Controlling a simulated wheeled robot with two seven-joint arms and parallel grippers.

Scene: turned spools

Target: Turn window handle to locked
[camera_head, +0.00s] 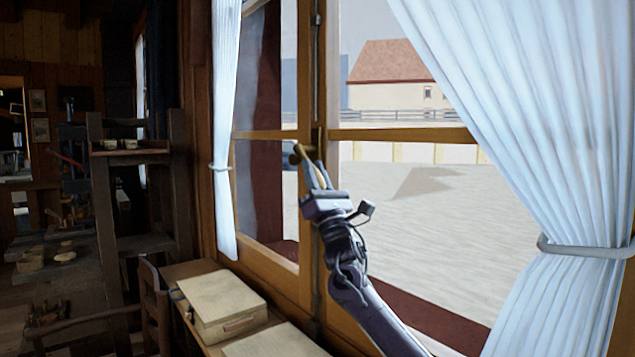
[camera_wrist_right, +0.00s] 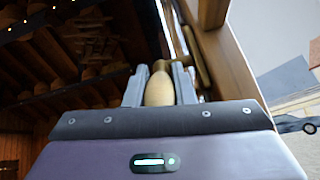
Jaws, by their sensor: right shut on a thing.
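The window handle (camera_head: 298,149) is at the middle post of the window in the head view. Its wooden, rounded grip (camera_wrist_right: 160,88) lies between the two fingers of my right gripper (camera_head: 313,170) in the right wrist view. The right gripper is shut on this grip. In the head view the fingers hide much of the handle, so its exact angle is hard to tell. A brass-coloured part (camera_wrist_right: 196,62) shows beside the right-hand finger, close to the wooden window frame. My left gripper is not in view.
A pale curtain (camera_head: 226,130) hangs left of the window and another (camera_head: 540,130) hangs right. A pale box (camera_head: 222,303) stands below the window at the left. A wooden chair (camera_head: 152,300) is beside it. Free air lies to the left of the handle.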

